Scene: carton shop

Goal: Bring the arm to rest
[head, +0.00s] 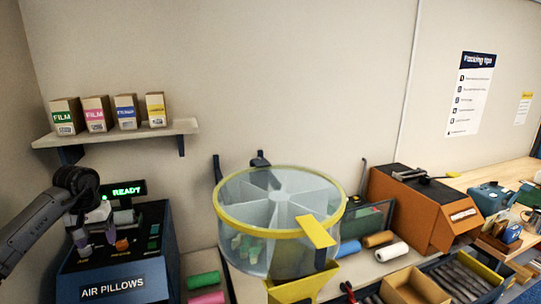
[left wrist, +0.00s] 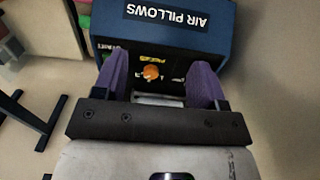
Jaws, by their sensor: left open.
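My left gripper (head: 96,238) hangs at the lower left in the head view, in front of the sloped panel of the dark blue air pillows machine (head: 112,288). In the left wrist view its two purple fingers (left wrist: 160,68) are apart, with nothing between them. An orange knob (left wrist: 151,72) on the black panel shows between the fingers, beyond them. I cannot tell how wide the gap between fingertips and panel is. The machine's green display (head: 126,189) reads READY. My right gripper is in neither view.
A shelf (head: 180,128) with several film boxes is above the machine. A yellow-rimmed clear drum (head: 230,216) stands to the right, then an orange machine (head: 405,215). Green (head: 203,281) and pink rolls lie beside the air pillows machine. The wall between shelf and drum is bare.

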